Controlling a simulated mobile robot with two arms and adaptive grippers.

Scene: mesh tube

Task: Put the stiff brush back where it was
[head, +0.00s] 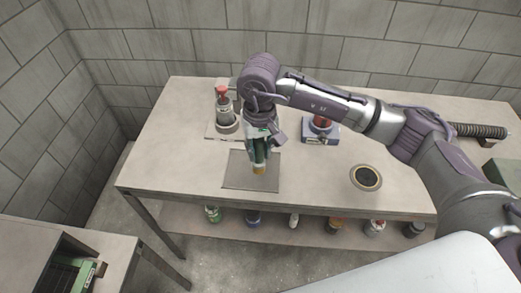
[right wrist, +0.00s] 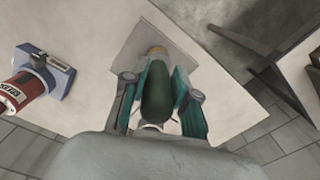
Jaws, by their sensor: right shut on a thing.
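The stiff brush (head: 259,168) has a dark green handle and a tan end. My right gripper (head: 259,148) is shut on its handle, and the brush points tan end down over the grey square mat (head: 236,178) on the bench. In the right wrist view, the green handle (right wrist: 158,98) lies between the two teal fingers, with the tan end over the mat (right wrist: 133,50). I cannot tell whether the tan end touches the mat. My left gripper is not in view.
A red-topped bottle (head: 222,95) stands behind the mat on the left. A blue-based device with a red part (head: 321,128) stands to the right. A dark round dish (head: 366,178) and a ribbed tube (head: 480,130) lie farther right. Several containers stand on the lower shelf.

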